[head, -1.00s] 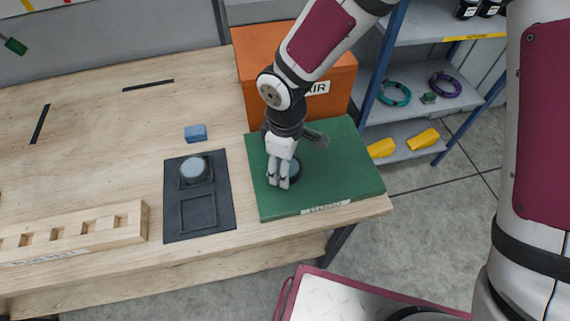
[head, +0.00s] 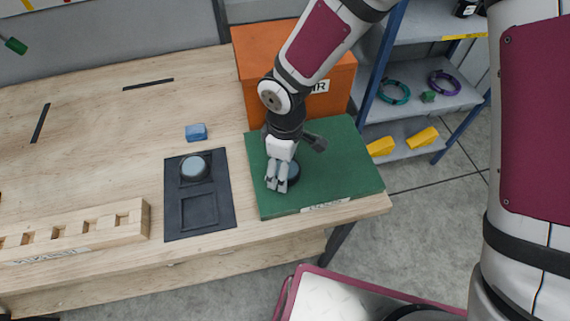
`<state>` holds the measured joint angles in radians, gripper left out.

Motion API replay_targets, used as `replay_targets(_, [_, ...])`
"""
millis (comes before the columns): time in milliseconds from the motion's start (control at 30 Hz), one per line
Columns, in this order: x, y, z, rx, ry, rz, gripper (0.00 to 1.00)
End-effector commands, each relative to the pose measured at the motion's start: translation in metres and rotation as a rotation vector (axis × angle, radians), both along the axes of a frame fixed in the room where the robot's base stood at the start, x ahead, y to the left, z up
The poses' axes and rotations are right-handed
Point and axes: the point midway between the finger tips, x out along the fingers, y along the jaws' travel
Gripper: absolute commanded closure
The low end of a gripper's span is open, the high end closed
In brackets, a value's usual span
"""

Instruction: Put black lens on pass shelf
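A dark round lens (head: 294,173) with a blue-grey face lies on the green mat (head: 345,175) at the table's right end. My gripper (head: 276,188) points down over the mat, its fingers at the lens's left side and hiding part of it. I cannot tell whether the fingers touch or grip the lens. A second round lens (head: 194,168), dark-rimmed with a pale blue-grey face, sits in the upper recess of the black tray (head: 172,222). The square lower recess is empty. No shelf's pass label is readable here.
An orange box (head: 340,85) with a partly hidden label stands behind the mat. A blue block (head: 196,132) and a slotted wooden rack (head: 75,238) are on the table. A grey shelf unit (head: 455,100) with cable coils and yellow pieces stands at right.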

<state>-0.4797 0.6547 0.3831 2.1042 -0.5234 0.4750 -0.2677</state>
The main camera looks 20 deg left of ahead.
Motion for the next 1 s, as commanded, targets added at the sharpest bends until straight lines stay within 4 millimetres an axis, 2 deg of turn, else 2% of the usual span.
replay_targets(167, [0.002, 0.001, 0.025, 0.004, -0.005, -0.001, 0.22])
replay_targets(400, [0.002, 0.000, 0.076, 0.004, -0.005, -0.002, 0.22])
replay_targets(600, [0.001, 0.001, 0.107, 0.003, -0.003, -0.001, 0.22])
replay_targets(767, [0.000, 0.000, 0.118, 0.002, -0.001, -0.001, 0.22])
replay_targets(1000, [0.000, 0.000, 0.120, 0.001, 0.000, 0.000, 0.22])
